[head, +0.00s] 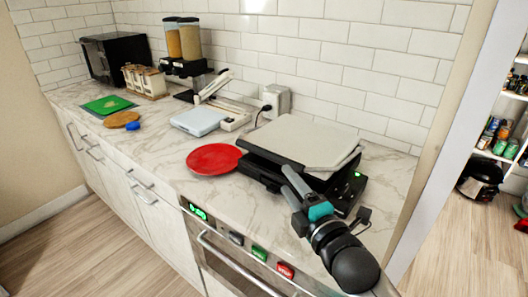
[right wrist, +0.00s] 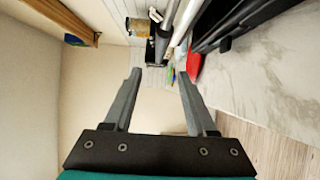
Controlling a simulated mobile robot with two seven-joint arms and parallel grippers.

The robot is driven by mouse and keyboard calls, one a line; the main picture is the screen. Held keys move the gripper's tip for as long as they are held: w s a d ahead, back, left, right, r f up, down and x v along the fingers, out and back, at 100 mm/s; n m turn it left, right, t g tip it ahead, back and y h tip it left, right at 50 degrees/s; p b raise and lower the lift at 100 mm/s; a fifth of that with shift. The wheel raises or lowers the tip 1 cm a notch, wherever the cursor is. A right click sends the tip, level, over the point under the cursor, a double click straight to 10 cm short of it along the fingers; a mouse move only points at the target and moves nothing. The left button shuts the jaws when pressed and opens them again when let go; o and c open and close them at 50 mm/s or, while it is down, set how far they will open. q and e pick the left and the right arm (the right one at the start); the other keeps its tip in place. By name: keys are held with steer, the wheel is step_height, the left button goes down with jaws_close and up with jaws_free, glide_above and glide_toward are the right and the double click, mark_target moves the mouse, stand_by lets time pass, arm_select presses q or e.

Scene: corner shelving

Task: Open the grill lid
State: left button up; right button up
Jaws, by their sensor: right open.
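The grill (head: 262,173) is a black appliance on the marble counter. Its light grey lid (head: 302,139) lies low over the black base and looks shut or nearly shut. My right gripper (head: 291,178) is in front of the grill's near side, with its arm coming in from the lower right; I cannot tell whether it touches the grill. In the right wrist view the two fingers (right wrist: 160,75) are wide apart with nothing between them. Dark grill parts (right wrist: 222,22) show at that view's upper right. My left gripper is not in view.
A red plate (head: 214,159) lies just left of the grill. A white scale (head: 198,121), cereal dispenser (head: 187,68) and black microwave (head: 116,58) stand further left. An oven (head: 228,252) is below the counter. The tiled wall is close behind the grill.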

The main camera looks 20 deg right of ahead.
mark_target(269, 159)
steer(key=w, duration=0.5)
steer(key=w+a, duration=0.1)
steer(key=w, duration=0.1)
steer(key=shift+w+b, duration=0.35)
steer(key=shift+b, duration=0.05)
steer(key=w, duration=0.4)
steer(key=shift+w+a+b, duration=0.1)
steer(key=shift+a+b, duration=0.15)
steer(key=shift+b, duration=0.05)
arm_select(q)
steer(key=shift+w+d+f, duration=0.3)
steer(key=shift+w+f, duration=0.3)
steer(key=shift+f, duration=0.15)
arm_select(e)
steer(key=shift+w+a, duration=0.1)
steer(key=shift+w, duration=0.5)
jaws_close()
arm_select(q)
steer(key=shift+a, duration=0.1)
